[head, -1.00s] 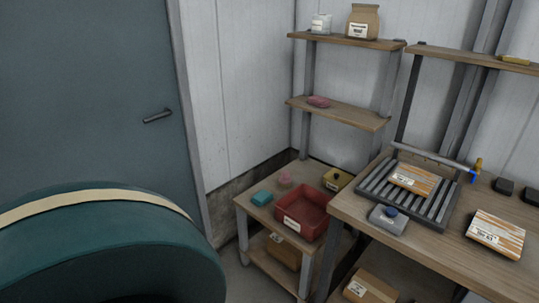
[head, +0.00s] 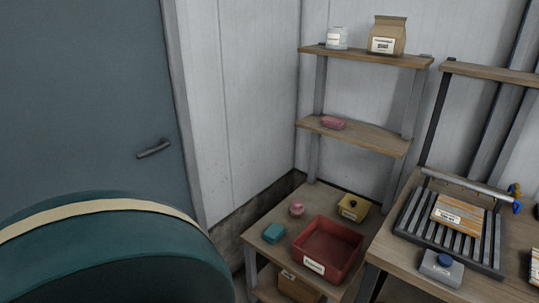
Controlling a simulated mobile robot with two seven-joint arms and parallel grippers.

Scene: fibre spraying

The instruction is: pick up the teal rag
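A small teal block-like thing, which looks like the folded teal rag (head: 273,234), lies on the top of the low wooden side table (head: 262,254), near its left edge. It sits left of a red tray and in front of a small pink thing. Nothing covers it. Neither of my grippers is in view.
The red tray (head: 357,254), the pink thing (head: 296,209) and a yellow box (head: 353,207) share the side table. A large dark teal rounded body with a cream band (head: 110,260) fills the lower left. A workbench with a slatted rack (head: 410,220) stands at right.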

